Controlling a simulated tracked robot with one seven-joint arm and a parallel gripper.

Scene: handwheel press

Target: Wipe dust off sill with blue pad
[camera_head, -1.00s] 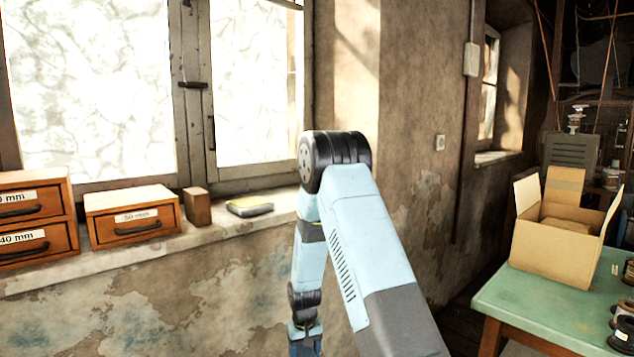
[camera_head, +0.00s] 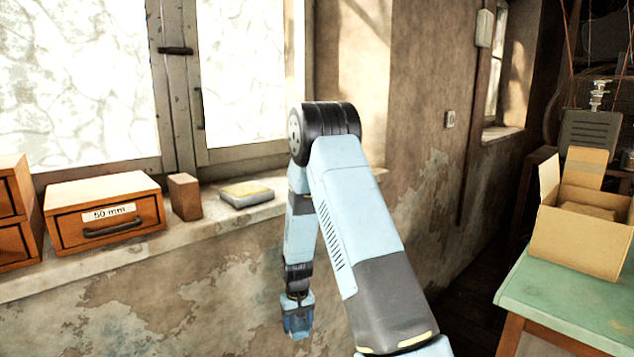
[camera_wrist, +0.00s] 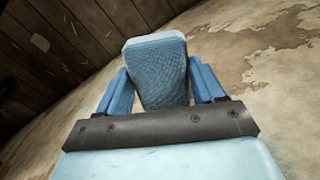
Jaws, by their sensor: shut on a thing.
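My gripper (camera_wrist: 157,92) is shut on the blue pad (camera_wrist: 158,72), which sits between its two blue fingers in the wrist view. In the head view my gripper (camera_head: 298,322) hangs below the sill, in front of the wall and apart from it. The pad is hard to make out there. The stone sill (camera_head: 178,237) runs under the window. My arm hides part of its right end. Dust on the sill is too faint to tell from its worn surface.
More drawers (camera_head: 14,212) stand at the left. At right, a green table (camera_head: 560,300) holds an open cardboard box (camera_head: 580,235).

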